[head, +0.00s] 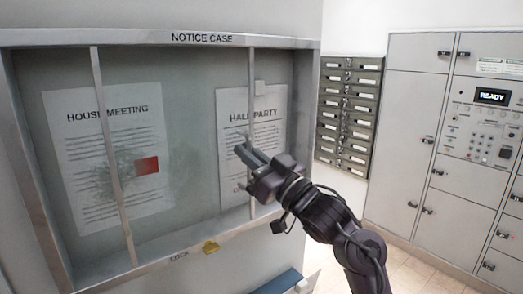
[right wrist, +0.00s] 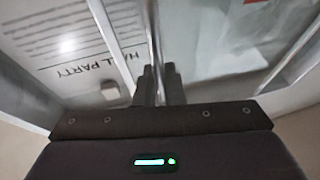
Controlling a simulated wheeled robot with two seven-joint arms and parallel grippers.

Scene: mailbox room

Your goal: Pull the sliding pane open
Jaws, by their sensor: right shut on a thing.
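The notice case (head: 205,39) fills the left of the head view, with glass panes in a grey metal frame. One upright metal strip (head: 113,165) crosses in front of the HOUSE MEETING notice. Another upright strip (head: 251,110), a pane's edge, stands at the HALL PARTY notice. My right gripper (head: 241,149) reaches in from the lower right and is at this second strip. In the right wrist view its fingers (right wrist: 159,84) are shut on the strip (right wrist: 153,40), which runs up from between them. My left gripper is not in view.
A small pale block (head: 260,87) sits beside the held strip. A blue object (head: 280,283) is below. Dark mailboxes (head: 349,115) and grey lockers (head: 400,135) stand to the right, with open floor before them.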

